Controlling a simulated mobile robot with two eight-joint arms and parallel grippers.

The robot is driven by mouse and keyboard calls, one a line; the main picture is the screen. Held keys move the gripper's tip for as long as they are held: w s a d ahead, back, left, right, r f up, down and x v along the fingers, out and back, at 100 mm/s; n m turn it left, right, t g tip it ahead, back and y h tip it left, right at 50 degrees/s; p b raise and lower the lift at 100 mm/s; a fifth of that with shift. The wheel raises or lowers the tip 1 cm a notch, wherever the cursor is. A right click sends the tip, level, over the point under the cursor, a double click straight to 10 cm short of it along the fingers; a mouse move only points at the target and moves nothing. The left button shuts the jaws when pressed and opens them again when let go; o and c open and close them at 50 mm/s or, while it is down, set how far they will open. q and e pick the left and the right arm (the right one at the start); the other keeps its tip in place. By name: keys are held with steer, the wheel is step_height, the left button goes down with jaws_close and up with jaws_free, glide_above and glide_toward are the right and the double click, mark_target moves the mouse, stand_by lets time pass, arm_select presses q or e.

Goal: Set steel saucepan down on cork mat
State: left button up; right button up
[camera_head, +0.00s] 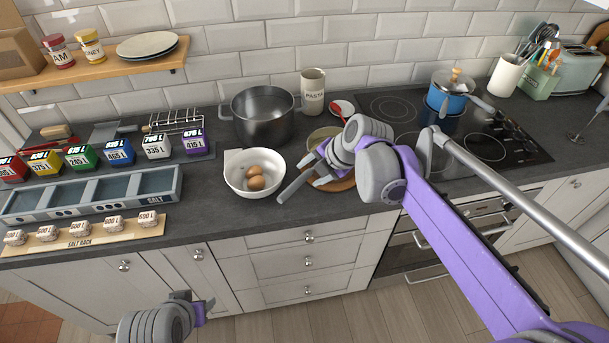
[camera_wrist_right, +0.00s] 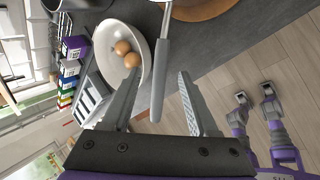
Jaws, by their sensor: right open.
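The steel saucepan (camera_head: 322,134) rests on the round brown cork mat (camera_head: 343,185) near the worktop's front edge. My right arm hides much of both. Its grey handle (camera_head: 294,188) points toward the front left. My right gripper (camera_head: 318,170) is open at the handle. In the right wrist view the handle (camera_wrist_right: 160,78) lies between the two spread fingers, with a gap to the right finger; contact with the left finger cannot be told. The mat's edge (camera_wrist_right: 212,9) shows at the top there. My left gripper (camera_head: 201,309) hangs low in front of the drawers; its fingers are unclear.
A white bowl with eggs (camera_head: 238,181) stands just left of the handle. A large dark pot (camera_head: 262,118) and a pasta jar (camera_head: 313,95) stand behind. A blue pot (camera_head: 446,103) is on the hob. A salt rack (camera_head: 95,195) and coloured boxes fill the left.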

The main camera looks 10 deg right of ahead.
steer(key=v, duration=0.7)
steer(key=s+d+f+m+h, duration=0.2)
steer(key=s+f+m, duration=0.5)
steer(key=s+m, duration=0.3)
steer(key=s+d+f+m+h, duration=0.2)
steer(key=s+f+m, duration=0.5)
steer(key=s+m, duration=0.4)
steer(key=m, duration=0.5)
steer(key=shift+d+f+t, duration=0.25)
steer(key=shift+d+t, duration=0.05)
steer(key=shift+c, duration=0.8)
steer(key=shift+s+d+m, duration=0.1)
steer(key=shift+m, duration=0.2)
